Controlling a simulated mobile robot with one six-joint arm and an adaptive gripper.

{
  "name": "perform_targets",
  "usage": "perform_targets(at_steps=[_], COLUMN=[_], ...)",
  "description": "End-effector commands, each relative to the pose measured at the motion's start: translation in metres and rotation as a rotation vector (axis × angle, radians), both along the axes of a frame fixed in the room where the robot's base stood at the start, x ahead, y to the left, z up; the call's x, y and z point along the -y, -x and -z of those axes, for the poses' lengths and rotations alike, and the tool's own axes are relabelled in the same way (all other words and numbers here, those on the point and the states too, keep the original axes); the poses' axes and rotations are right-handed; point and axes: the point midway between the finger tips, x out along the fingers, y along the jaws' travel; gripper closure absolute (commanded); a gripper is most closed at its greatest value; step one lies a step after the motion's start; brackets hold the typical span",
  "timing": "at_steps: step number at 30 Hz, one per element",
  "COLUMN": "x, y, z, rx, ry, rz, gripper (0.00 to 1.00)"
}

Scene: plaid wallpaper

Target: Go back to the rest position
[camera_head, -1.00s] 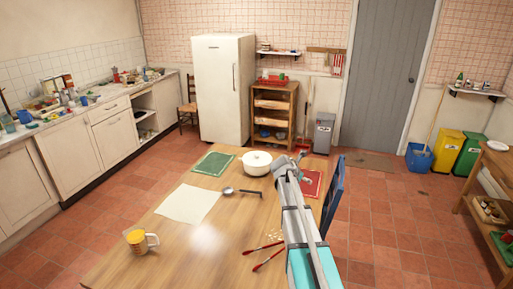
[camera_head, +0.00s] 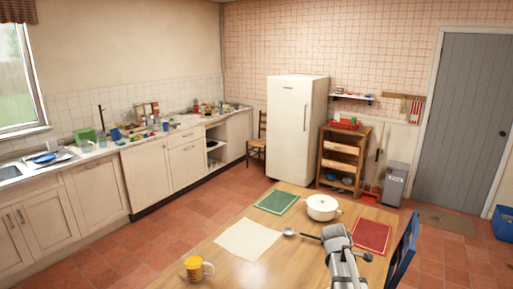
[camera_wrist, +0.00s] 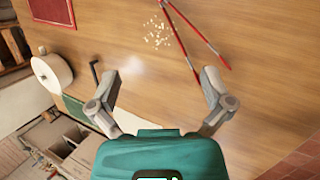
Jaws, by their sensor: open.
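My gripper (camera_wrist: 157,88) is open and empty in the wrist view, its two grey fingers spread apart above the wooden table (camera_wrist: 150,30). Red sticks (camera_wrist: 195,40) and a scatter of small pale bits (camera_wrist: 157,32) lie on the table beyond the fingers. In the head view, a grey part of my arm (camera_head: 345,255) shows low at the right over the table. The fingers cannot be made out there, and the arm hides part of the tabletop.
The table holds a white pot (camera_head: 322,207), a green mat (camera_head: 276,201), a red mat (camera_head: 371,237), a pale sheet (camera_head: 248,239), a ladle (camera_head: 290,232) and a yellow-and-white mug (camera_head: 194,268). A blue chair (camera_head: 403,250) stands at its right. Floor (camera_head: 165,222) is clear left of the table.

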Motion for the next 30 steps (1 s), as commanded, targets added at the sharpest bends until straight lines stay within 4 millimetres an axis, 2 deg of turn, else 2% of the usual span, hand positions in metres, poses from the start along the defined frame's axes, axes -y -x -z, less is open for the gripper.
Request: perform_targets(at_steps=[1,18,24,30], x=[-0.011,-0.111,-0.133,-0.139], y=[0.014,0.128,0.155,0.164], z=[0.002,0.018,0.019,0.019], rx=[0.013,0.036,0.013,0.003], ry=[-0.040,-0.409,-0.464,-0.479], rz=[0.059,0.815,1.007,1.076], gripper=[0.00,0.00,0.00,0.00])
